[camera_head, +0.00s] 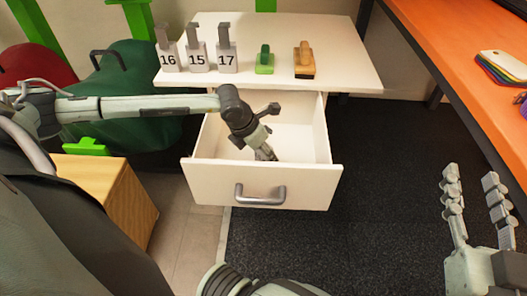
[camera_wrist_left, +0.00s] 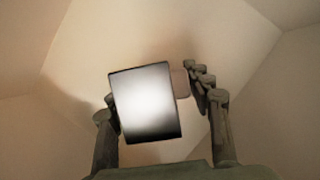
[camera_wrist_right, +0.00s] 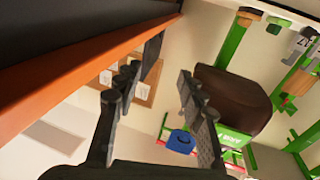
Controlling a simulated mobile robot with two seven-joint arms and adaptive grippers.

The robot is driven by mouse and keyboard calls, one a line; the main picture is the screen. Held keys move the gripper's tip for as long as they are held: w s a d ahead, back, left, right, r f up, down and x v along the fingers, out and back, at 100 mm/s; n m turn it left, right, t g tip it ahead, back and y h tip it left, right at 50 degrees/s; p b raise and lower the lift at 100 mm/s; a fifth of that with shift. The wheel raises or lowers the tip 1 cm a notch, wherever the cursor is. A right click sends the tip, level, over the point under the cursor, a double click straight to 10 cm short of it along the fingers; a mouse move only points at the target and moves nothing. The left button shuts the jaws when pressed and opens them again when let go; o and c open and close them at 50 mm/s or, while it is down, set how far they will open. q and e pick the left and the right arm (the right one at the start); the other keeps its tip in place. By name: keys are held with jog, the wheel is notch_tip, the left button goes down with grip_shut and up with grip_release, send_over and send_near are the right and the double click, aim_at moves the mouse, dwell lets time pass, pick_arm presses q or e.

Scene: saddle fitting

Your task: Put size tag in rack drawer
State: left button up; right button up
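The rack drawer (camera_head: 310,188) is pulled out below the white top. My left gripper (camera_head: 265,154) points down inside it. In the left wrist view a bright grey, dark-edged piece (camera_wrist_left: 146,105), which looks like the size tag, stands between the fingers. A small brownish tab (camera_wrist_left: 180,84) juts from it towards the right finger. The fingers are spread wide, and the piece hides the left fingertip; contact is unclear. Its number does not show, and the head view does not show the piece. My right gripper (camera_head: 472,180) is open and empty at the right.
Tags 16 (camera_head: 168,60), 15 (camera_head: 198,60) and 17 (camera_head: 227,60) stand on the white top (camera_head: 345,70). A green-handled block (camera_head: 264,64) and a wooden-handled brush (camera_head: 304,64) sit beside them. An orange bench (camera_head: 465,45) runs along the right. A wooden box (camera_head: 120,195) stands left of the drawer.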

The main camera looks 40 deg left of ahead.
pick_arm(q)
jog(key=shift+o, duration=1.3)
jog(key=shift+r, duration=0.45)
jog(key=p+v, duration=0.1)
jog(key=v, duration=1)
jog(key=shift+s+r, duration=0.2)
pick_arm(e)
jog(key=d+f+g+h, duration=0.2)
jog(key=d+f+g, duration=0.1)
jog(key=f, duration=0.4)
jog(key=shift+d, duration=0.3)
jog(key=shift+s, duration=0.1)
